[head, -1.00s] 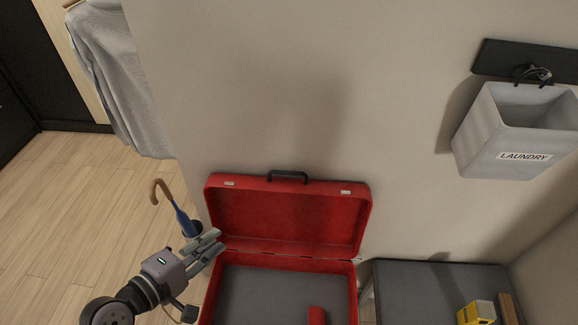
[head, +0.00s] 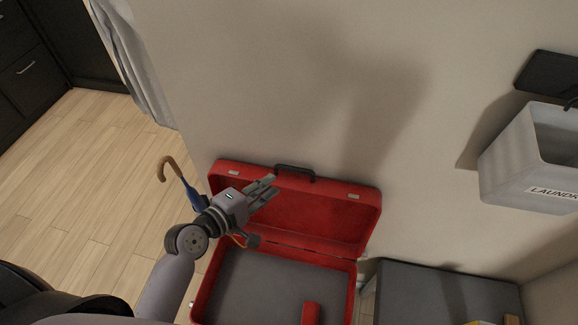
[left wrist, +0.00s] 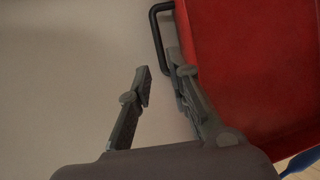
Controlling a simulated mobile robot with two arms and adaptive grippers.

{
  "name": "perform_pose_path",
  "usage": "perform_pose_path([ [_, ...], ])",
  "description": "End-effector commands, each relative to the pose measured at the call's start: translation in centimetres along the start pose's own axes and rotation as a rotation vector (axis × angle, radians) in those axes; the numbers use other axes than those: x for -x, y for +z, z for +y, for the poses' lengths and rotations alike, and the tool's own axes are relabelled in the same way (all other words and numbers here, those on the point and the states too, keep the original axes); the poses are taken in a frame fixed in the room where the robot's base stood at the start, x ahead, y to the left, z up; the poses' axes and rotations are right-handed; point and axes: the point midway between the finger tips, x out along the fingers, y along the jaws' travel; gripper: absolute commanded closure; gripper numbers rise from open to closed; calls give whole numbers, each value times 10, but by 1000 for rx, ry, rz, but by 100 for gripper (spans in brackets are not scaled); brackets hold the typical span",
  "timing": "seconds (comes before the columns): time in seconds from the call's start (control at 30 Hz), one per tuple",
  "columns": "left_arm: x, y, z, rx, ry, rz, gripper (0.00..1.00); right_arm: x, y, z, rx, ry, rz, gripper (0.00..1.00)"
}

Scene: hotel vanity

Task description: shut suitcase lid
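The red suitcase (head: 197,306) stands open with its grey interior facing up and a red item (head: 310,313) inside. Its lid (head: 335,212) is raised and leans back toward the wall. A black handle (head: 296,172) sits on the lid's top edge. My left gripper (head: 270,186) is in front of the lid's upper left part in the head view, near the handle. In the left wrist view, the left gripper (left wrist: 158,78) has its fingers spread, with the handle (left wrist: 157,30) just beyond them and the red lid (left wrist: 262,70) at right. My right gripper is not in view.
A blue umbrella with a brown hooked handle (head: 167,166) stands left of the suitcase. A dark bench (head: 440,290) is at the right, with a yellow item (head: 480,323) at its front. A laundry bin (head: 522,165) hangs on the wall.

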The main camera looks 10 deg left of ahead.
Motion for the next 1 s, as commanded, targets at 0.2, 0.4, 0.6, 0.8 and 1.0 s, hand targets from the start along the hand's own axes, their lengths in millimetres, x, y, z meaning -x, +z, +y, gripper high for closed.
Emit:
perform_pose_path([
  [0.2,-48,0,2,1,1,-1,82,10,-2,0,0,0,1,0],
  [0.4,-77,0,1,0,0,-1,82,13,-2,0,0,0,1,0],
  [0.6,-89,0,0,-1,1,-1,82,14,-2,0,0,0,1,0],
  [0.8,-90,0,0,-1,0,0,82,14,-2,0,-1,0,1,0],
  [1.0,-89,0,0,-1,0,0,90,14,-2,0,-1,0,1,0],
])
